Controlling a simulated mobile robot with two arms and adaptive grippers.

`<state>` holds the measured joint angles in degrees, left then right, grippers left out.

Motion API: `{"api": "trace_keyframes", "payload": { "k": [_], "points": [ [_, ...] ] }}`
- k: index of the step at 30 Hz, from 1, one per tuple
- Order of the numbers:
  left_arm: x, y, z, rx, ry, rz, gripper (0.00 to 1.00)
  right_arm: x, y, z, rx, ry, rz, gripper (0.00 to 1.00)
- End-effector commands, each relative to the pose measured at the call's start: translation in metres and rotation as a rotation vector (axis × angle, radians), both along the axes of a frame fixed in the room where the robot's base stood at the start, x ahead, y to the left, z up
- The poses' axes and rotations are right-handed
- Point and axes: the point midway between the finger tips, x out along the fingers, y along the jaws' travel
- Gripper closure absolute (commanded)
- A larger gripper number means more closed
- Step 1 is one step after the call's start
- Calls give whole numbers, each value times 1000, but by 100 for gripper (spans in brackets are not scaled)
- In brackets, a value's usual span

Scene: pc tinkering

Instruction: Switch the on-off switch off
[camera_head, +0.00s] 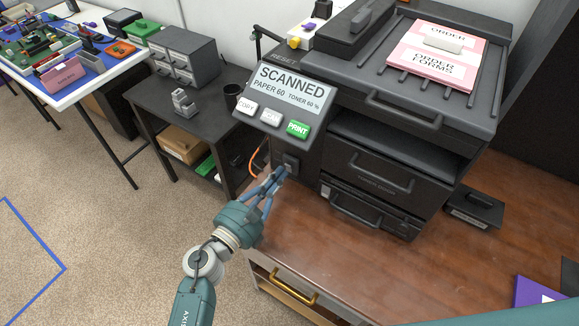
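The on-off switch (291,164) is a small dark rocker on the lower front of the printer's grey control panel, under the buttons. Its position is too small to tell. My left gripper (281,173) is right at the switch, just below and left of it. Its blue fingers come together at the tips, with nothing seen between them. I cannot tell whether the tips touch the switch. The printer (390,140) is dark grey and stands on a brown wooden desk (330,240). My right gripper is out of view.
The panel screen (291,90) reads "SCANNED", above a green PRINT button (298,128) and two pale buttons. Pink order forms (435,58) lie on top of the printer. A black side table (165,110) stands left. The desk front right of my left arm is clear.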

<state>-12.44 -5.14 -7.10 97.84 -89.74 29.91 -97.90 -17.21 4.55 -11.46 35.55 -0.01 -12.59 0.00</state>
Motion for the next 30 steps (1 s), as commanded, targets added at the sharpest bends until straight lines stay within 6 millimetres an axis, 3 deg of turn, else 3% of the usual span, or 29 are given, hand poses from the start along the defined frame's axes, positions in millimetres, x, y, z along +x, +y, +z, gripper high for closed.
{"api": "trace_keyframes", "payload": {
  "k": [30],
  "points": [
    [14, -11, 0, -3, 1, 0, 100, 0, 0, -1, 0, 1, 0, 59]
  ]
}}
